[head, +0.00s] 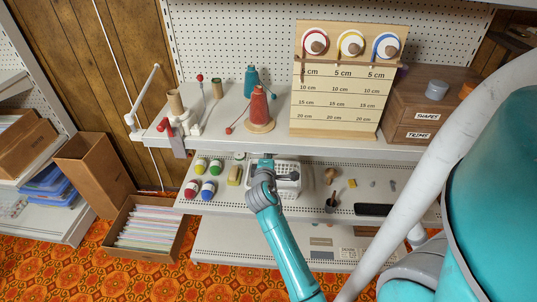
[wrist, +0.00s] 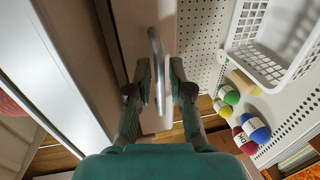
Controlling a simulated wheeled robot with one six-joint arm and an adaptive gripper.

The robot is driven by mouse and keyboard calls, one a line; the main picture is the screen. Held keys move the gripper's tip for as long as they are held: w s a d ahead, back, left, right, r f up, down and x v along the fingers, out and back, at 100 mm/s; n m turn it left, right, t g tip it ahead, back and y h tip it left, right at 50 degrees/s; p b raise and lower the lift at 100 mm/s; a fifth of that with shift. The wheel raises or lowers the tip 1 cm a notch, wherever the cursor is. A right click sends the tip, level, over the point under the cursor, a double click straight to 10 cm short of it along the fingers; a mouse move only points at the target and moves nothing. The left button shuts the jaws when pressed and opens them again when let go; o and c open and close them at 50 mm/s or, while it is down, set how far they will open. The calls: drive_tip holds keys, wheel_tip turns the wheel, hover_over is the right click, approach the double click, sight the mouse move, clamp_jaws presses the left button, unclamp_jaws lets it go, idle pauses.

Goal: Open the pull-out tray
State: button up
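In the wrist view a pale grey bar handle (wrist: 158,65) stands out from a beige panel (wrist: 131,25), which looks like the front of the pull-out tray. My gripper (wrist: 160,75) has one finger on each side of the handle. The fingers are apart, with a narrow gap visible on the right side of the bar; contact on the left is hard to tell. In the head view my gripper (head: 265,161) is just under the front edge of the top shelf (head: 225,139), and it hides the handle. The tray itself is not clearly visible there.
A white basket (head: 288,172) and several coloured yarn balls (head: 208,188) sit on the shelf below my gripper. Thread cones (head: 259,108) and a measuring board (head: 345,85) stand on the top shelf. A wooden drawer box (head: 425,105) is at right.

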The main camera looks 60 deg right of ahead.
drive_tip(key=shift+w+d+f, duration=0.1)
drive_tip(key=shift+w+d, duration=0.1)
drive_tip(key=shift+d, duration=0.35)
clamp_jaws()
drive_tip(key=shift+a, duration=0.15)
